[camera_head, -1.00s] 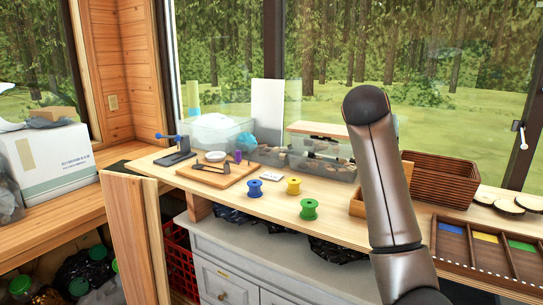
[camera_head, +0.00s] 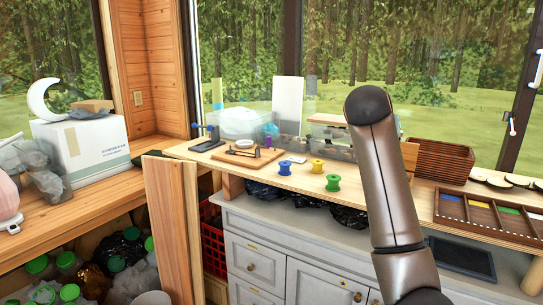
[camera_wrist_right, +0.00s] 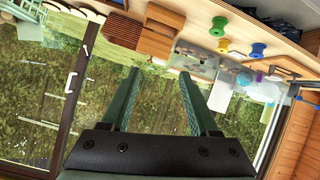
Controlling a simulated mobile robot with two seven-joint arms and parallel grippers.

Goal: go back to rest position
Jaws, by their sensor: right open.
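My right gripper (camera_wrist_right: 159,72) shows in the right wrist view with its two green fingers wide apart and nothing between them. That view is upside down, with the window behind the fingers and the bench top along its upper edge. In the head view my right arm rises from the bottom right, bent in front of the bench, and its gripper is hidden there. My left arm and gripper are in neither view.
The bench (camera_head: 390,193) holds blue (camera_head: 285,168), yellow (camera_head: 317,165) and green (camera_head: 333,183) spools, a cutting board (camera_head: 247,158), a wicker basket (camera_head: 445,162) and a sectioned tray (camera_head: 480,214). A grey cabinet (camera_head: 272,232) stands below. A wooden panel (camera_head: 170,225) stands at left.

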